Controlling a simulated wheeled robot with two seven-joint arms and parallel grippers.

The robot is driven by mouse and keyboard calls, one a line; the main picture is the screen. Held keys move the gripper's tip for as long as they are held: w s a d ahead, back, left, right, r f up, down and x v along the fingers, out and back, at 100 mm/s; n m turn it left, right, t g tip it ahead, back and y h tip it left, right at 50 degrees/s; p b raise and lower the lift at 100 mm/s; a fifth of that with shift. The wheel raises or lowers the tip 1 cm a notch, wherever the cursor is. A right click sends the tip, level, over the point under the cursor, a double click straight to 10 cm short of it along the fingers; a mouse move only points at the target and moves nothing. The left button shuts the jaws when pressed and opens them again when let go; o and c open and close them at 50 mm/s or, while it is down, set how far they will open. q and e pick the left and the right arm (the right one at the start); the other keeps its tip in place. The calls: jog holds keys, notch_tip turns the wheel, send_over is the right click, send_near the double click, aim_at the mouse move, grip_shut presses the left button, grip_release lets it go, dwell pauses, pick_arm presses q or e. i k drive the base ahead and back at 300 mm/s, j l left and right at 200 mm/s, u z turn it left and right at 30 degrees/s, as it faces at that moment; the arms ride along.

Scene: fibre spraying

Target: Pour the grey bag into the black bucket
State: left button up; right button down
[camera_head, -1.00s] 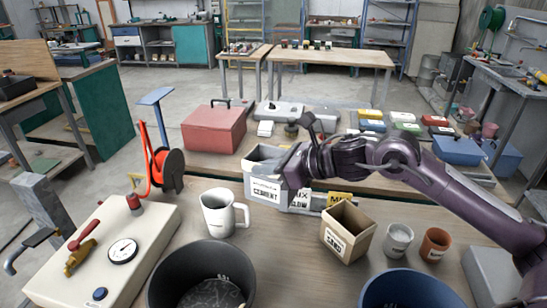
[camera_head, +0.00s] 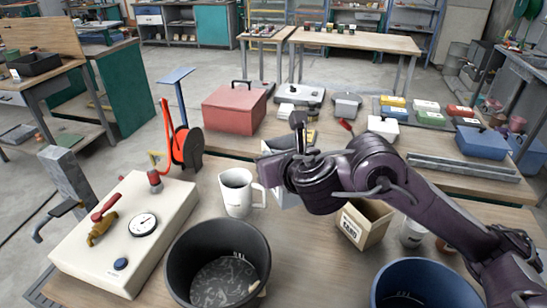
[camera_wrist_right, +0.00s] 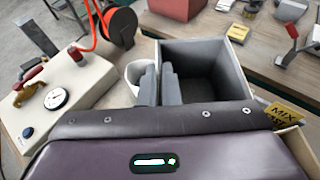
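The black bucket (camera_head: 181,262) stands on the near worktable in the head view, with a grey speckled layer at its bottom. The grey bag (camera_head: 268,147) stands open-topped behind it, mostly hidden by my right gripper (camera_head: 302,140). In the right wrist view the bag's open mouth (camera_wrist_right: 208,80) fills the upper middle, its interior dark grey. There my right gripper's two grey fingers (camera_wrist_right: 160,85) point at the bag's left wall, one on each side of it. The gap between them is narrow; whether they press on the wall is unclear. My left gripper is not in view.
A white jug (camera_head: 236,188) stands between bucket and bag. A tan sand box (camera_head: 362,226) and a blue bucket (camera_head: 384,285) are to the right. A cream gauge box (camera_head: 120,240) is left. A yellow mix label (camera_wrist_right: 284,116) lies right of the bag.

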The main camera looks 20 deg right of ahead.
aim_at(214, 262)
jog(key=z, duration=0.45)
jog(key=k+j+z, duration=0.1)
jog(key=j+z, duration=0.15)
jog(key=k+j+z, duration=0.1)
jog(key=j+z, duration=0.15)
jog(key=j, duration=0.2)
jog(key=k+j+z, duration=0.2)
jog(key=j, duration=0.15)
jog(key=k+j, duration=0.15)
jog(key=j, duration=0.25)
jog(key=k+j+z, duration=0.1)
jog(key=j, duration=0.25)
jog(key=k+j, duration=0.25)
jog(key=j, duration=0.15)
